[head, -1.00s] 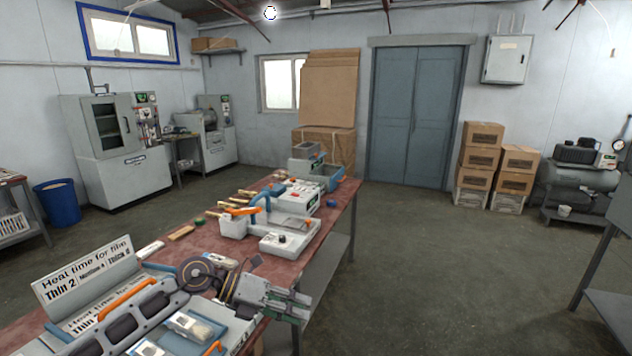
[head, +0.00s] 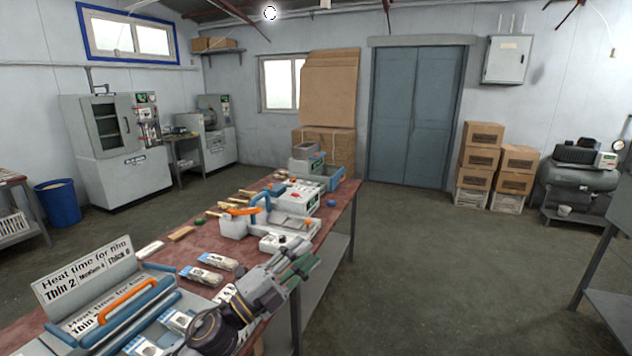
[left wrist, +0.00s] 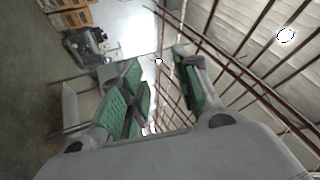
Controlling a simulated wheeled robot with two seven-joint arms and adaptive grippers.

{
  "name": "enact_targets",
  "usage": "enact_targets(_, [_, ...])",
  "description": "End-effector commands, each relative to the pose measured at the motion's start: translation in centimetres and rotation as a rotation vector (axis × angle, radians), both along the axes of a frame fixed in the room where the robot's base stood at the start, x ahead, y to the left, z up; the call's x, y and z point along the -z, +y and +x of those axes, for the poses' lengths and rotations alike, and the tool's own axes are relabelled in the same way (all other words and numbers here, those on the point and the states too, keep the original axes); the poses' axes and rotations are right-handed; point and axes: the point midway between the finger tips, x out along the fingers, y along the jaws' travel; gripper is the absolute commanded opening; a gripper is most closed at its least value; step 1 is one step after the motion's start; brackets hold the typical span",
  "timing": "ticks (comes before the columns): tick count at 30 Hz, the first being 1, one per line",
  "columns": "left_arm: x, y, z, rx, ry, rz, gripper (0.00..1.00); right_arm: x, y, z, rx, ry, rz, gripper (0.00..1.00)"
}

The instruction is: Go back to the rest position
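My left gripper (head: 296,264) reaches past the right edge of the red-brown bench (head: 165,255), pointing away and tilted upward. It holds nothing that I can see. In the left wrist view the two green-padded fingers of the gripper (left wrist: 160,78) stand apart with an empty gap, facing the roof and wall. My left wrist and forearm cover the near right part of the bench. My right gripper is not in view.
A sealer with an orange handle (head: 127,299) and a sign (head: 80,269) stands at the near left. Two packets (head: 205,275) (head: 218,262) lie beside my arm. A white-and-blue machine (head: 297,198) stands farther along the bench.

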Motion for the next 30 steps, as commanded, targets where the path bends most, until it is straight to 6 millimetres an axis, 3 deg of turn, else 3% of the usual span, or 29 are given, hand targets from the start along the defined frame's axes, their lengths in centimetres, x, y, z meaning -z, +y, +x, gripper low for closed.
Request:
enact_targets(8, [1.5, 4.2, 1.8, -0.197, 0.206, -0.206, 0.32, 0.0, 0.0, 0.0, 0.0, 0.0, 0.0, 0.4])
enact_targets(14, [4.2, 7.6, 2.5, -0.341, 0.375, -0.331, 0.32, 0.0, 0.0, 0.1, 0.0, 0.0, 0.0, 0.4])
enact_targets(23, [10.2, 12.5, 1.8, -0.549, 0.659, -0.478, 0.32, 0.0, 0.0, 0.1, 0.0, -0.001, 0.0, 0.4])
enact_targets(30, [16.2, 15.6, -0.6, -0.709, 0.907, -0.559, 0.32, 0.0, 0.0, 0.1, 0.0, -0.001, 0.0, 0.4])
